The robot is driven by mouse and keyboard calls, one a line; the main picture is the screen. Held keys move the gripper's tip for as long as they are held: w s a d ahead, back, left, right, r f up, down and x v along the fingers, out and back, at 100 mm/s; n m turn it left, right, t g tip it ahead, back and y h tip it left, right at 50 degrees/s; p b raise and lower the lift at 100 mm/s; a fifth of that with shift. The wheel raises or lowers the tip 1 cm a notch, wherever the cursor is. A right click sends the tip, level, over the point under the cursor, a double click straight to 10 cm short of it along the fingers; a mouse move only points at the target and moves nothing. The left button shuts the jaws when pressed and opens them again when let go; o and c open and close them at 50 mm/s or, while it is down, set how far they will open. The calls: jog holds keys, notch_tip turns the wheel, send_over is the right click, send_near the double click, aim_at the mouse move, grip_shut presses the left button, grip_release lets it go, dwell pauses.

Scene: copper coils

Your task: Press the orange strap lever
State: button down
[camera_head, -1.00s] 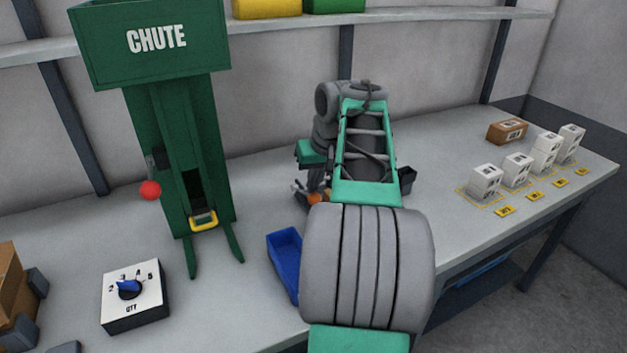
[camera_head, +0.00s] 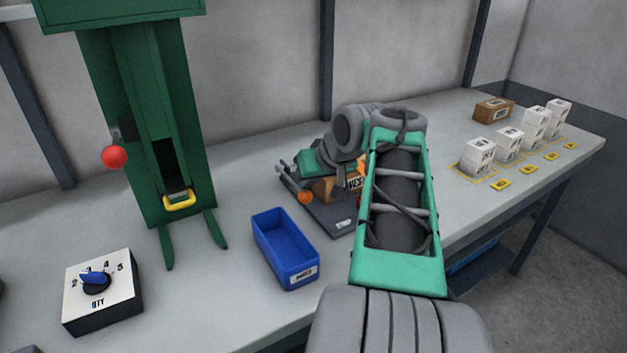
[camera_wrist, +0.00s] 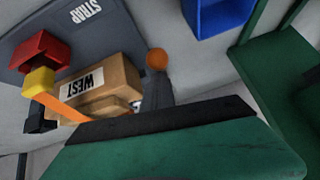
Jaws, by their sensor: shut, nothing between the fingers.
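The strap lever's orange ball knob (camera_head: 306,197) shows at the near left of a dark plate (camera_head: 338,222). In the wrist view the knob (camera_wrist: 157,59) sits on a grey stem, and the plate (camera_wrist: 85,22) reads STRAP. A brown box (camera_head: 325,189) marked WEST rests on the plate, with an orange band (camera_wrist: 62,103) beside it in the wrist view. My gripper (camera_head: 287,172) is shut and empty, just behind and left of the knob in the head view; a gap or contact cannot be told. My green gripper body fills the lower wrist view.
A blue bin (camera_head: 262,253) stands left of the plate. The green chute (camera_head: 150,140) with a red ball handle (camera_head: 115,157) and a QTY dial (camera_head: 98,290) are further left. White boxes (camera_head: 481,155) and a brown box (camera_head: 493,109) stand at the right.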

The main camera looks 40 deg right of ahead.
jog(key=shift+s+a+f, duration=0.1)
jog(key=shift+a+f, duration=0.05)
jog(key=shift+f, duration=0.45)
jog(key=s+r+p, duration=0.4)
jog(key=r+p, duration=0.2)
jog(key=r, duration=0.5)
jog(key=shift+s+d+r, duration=0.2)
jog(key=shift+d+r, duration=0.2)
jog(key=shift+r, duration=0.1)
